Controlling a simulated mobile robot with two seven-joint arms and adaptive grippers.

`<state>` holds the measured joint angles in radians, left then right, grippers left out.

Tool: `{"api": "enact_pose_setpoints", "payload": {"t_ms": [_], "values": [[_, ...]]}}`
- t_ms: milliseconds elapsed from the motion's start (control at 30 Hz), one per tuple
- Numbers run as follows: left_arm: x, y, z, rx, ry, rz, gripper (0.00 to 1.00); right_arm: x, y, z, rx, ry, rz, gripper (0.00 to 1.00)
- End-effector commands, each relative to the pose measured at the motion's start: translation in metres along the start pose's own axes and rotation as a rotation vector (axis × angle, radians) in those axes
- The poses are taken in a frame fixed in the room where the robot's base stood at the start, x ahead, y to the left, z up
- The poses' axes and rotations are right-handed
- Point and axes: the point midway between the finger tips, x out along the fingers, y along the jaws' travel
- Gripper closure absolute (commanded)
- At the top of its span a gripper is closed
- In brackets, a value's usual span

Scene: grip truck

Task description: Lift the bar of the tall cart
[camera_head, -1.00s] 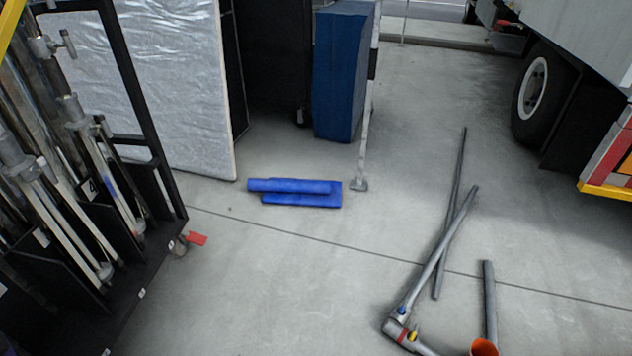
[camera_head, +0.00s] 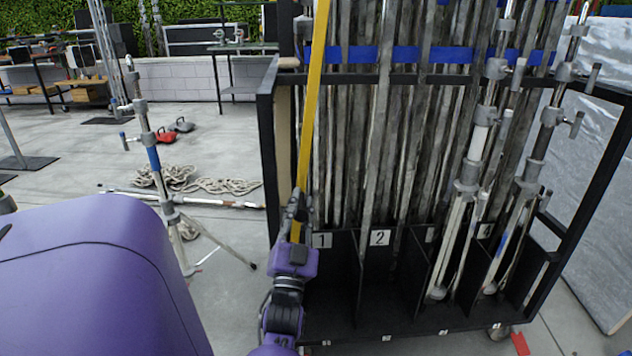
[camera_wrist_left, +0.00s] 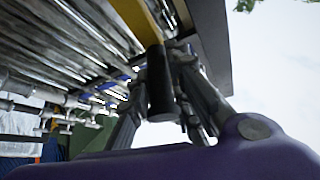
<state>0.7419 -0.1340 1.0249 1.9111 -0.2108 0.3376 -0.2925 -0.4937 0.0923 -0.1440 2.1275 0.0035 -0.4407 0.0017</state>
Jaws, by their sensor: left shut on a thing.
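The tall cart (camera_head: 266,150) is a black frame with upright metal poles and numbered slots, right of centre in the head view. Its yellow bar (camera_head: 313,90) runs steeply upward along the cart's left front side. My left gripper (camera_head: 297,207) is at the bar's lower part, shut on it. In the left wrist view, the yellow bar (camera_wrist_left: 138,22) leads to a dark cylindrical end (camera_wrist_left: 160,85) between the fingers. The gripper hides part of the bar's lower end. My right gripper is not in view.
Light stands with metal tubes (camera_head: 470,165) fill the cart's right slots. A tripod stand (camera_head: 155,165), coiled rope (camera_head: 215,186) and a long pole lie or stand left of the cart. A silver panel (camera_head: 605,200) is at the right. Open concrete floor lies at left.

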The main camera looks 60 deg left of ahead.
Motion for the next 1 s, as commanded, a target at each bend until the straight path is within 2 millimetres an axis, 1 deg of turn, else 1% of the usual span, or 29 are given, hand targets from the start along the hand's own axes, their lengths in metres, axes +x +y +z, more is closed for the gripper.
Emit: {"api": "enact_pose_setpoints", "payload": {"t_ms": [200, 600, 633, 733, 767, 1000], "values": [[-0.0020, -0.0092, 0.0030, -0.034, -0.003, -0.019, 1.00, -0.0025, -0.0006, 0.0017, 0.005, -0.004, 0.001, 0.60], [-0.0025, -0.0100, 0.0038, -0.039, -0.004, -0.021, 1.00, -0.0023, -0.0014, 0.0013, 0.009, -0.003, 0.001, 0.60], [-0.0025, -0.0099, 0.0038, -0.039, -0.004, -0.021, 0.79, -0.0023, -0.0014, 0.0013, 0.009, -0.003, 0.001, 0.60], [-0.0023, -0.0099, 0.0037, -0.038, -0.004, -0.021, 0.66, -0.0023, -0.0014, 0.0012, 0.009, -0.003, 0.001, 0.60], [-0.0022, -0.0099, 0.0036, -0.038, -0.003, -0.021, 0.64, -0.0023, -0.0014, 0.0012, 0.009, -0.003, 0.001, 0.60], [-0.0017, -0.0102, 0.0029, -0.037, -0.002, -0.022, 0.64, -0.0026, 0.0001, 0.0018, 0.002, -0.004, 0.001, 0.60]]}}
